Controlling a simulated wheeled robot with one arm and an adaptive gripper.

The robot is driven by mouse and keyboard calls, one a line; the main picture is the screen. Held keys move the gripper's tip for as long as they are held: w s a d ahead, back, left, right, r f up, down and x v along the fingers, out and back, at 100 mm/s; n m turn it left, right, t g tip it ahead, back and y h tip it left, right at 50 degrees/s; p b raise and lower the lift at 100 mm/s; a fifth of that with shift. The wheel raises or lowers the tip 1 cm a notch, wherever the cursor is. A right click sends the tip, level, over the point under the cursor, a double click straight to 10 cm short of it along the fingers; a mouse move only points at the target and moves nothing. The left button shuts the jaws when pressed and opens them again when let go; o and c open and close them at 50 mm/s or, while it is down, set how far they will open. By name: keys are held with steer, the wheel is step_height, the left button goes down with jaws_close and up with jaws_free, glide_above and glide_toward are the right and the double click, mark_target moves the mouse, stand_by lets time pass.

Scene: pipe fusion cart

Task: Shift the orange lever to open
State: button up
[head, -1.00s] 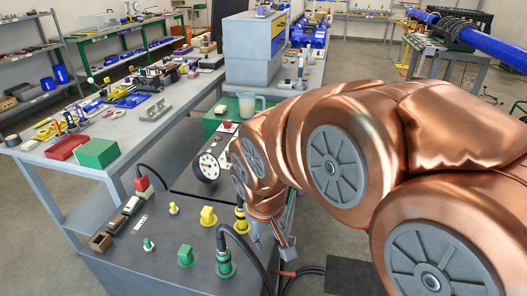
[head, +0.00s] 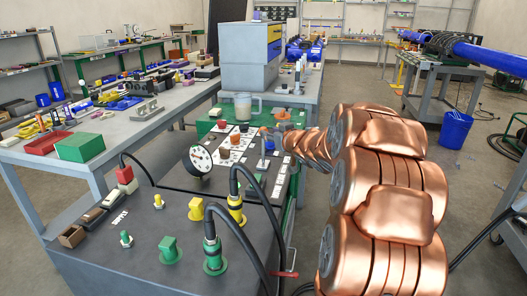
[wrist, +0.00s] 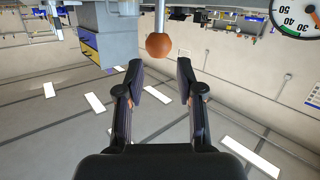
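The orange lever shows in the wrist view as a round orange knob (wrist: 160,46) on a metal rod, near the top middle. The wrist picture is upside down, so the rod comes in from the top edge. My gripper (wrist: 158,80) is open and empty, its two dark fingers spread apart. The knob appears just beyond the fingertips and roughly centred between them; I see no contact. In the head view my copper arm reaches over the right side of the cart (head: 150,255). My fingers and the lever cannot be made out clearly there.
A round dial gauge (head: 198,160) stands on the cart and also shows in the wrist view (wrist: 297,15). Green (head: 213,254) and yellow (head: 235,208) plugs with black cables rise in front. Open floor lies to the right.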

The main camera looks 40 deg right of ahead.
mark_target(263, 146)
step_height(263, 146, down, 5)
steer(key=s+d+n+t+y+b, duration=0.1)
steer(key=d+n+t+y+b, duration=0.1)
steer(key=y+b, duration=0.25)
steer(key=shift+w+a+r, duration=0.1)
steer(key=shift+w+a, duration=0.05)
steer(key=shift+w, duration=1.05)
steer(key=shift+w+a, duration=0.15)
steer(key=shift+w, duration=1.05)
steer(key=shift+w+a+r, duration=0.1)
steer(key=shift+w+a, duration=0.05)
steer(key=shift+w, duration=1.05)
steer(key=shift+c, duration=0.3)
jaws_close()
